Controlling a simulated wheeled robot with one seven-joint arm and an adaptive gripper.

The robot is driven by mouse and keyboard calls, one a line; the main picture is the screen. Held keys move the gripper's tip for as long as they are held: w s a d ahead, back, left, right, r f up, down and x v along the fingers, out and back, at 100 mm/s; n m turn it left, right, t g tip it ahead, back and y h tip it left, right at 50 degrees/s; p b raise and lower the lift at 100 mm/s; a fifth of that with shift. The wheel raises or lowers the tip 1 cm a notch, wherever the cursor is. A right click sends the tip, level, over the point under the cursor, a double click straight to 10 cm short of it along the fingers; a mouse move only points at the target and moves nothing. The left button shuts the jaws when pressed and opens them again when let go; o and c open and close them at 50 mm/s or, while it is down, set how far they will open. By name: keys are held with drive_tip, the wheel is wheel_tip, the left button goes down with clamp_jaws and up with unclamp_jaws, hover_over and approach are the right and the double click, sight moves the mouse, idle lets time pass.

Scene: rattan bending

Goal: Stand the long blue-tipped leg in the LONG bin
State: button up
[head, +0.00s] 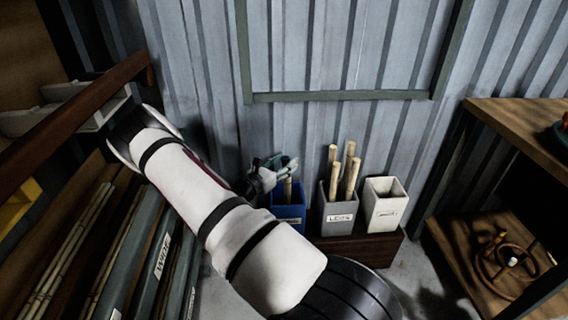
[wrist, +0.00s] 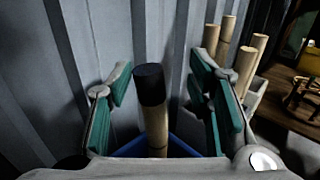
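The leg with a dark tip (wrist: 150,100) stands in the blue bin (wrist: 182,148), slightly tilted. In the head view the wooden leg (head: 288,190) rises from the blue bin (head: 288,214), its top hidden by my gripper. My gripper (head: 275,170) is over that bin. In the wrist view my gripper (wrist: 160,78) is open, with green-padded fingers on either side of the leg and gaps visible. The dark tip looks nearly black. The blue bin's label is too small to read.
A grey bin (head: 338,222) labelled LEGS holds several plain wooden legs (head: 350,172). A white bin (head: 386,212) beside it looks empty. The bins stand on a low brown box (head: 372,249) against the metal wall. A wooden shelf (head: 525,130) is at right, racks at left.

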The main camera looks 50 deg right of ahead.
drive_tip(key=a, duration=0.7)
drive_tip(key=shift+w+a, duration=0.2)
drive_tip(key=shift+w, duration=0.1)
idle(0.8)
